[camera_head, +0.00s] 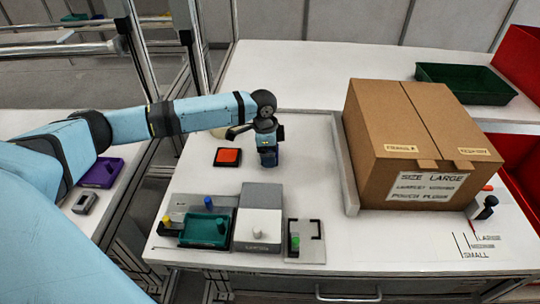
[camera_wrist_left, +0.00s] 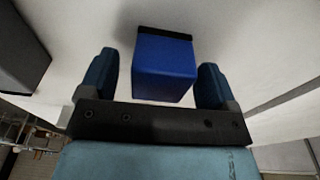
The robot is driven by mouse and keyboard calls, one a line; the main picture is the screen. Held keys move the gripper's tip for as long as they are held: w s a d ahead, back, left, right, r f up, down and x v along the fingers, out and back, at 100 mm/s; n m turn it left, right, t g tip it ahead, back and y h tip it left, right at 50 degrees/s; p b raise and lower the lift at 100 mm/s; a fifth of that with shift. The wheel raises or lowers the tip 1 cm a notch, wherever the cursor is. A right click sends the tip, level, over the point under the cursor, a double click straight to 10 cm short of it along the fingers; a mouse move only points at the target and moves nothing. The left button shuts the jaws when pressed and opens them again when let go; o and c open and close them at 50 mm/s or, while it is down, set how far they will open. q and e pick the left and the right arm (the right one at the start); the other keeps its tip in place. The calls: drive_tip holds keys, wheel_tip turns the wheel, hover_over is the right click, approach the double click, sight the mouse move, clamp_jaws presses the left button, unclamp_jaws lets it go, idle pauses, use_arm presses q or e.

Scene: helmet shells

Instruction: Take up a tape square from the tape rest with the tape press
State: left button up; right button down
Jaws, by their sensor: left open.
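A blue block with a black end, which looks like the tape press (camera_wrist_left: 165,68), stands between the fingers of my left gripper (camera_wrist_left: 160,78) in the left wrist view. The fingers are open, with a gap clear at the block's left side; the right side is very close. In the head view my left gripper (camera_head: 267,145) points down over the table and largely hides the block. To its left lies a flat black pad with an orange-red square (camera_head: 228,156), perhaps the tape rest with tape; I cannot tell for sure. My right gripper is not in view.
A large cardboard box (camera_head: 425,140) stands to the right on the white table. In front are a green fixture (camera_head: 204,230), a grey-white block (camera_head: 259,222) and a small grey tray (camera_head: 305,240). A green bin (camera_head: 465,82) is at back right. Table around the gripper is mostly clear.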

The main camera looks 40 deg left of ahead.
use_arm(q)
drive_tip(key=shift+f, duration=0.15)
drive_tip(key=shift+c, duration=0.5)
drive_tip(key=c, duration=1)
wheel_tip(320, 180, up, 20)
drive_tip(key=p, duration=0.2)
drive_tip(key=shift+p, duration=0.3)
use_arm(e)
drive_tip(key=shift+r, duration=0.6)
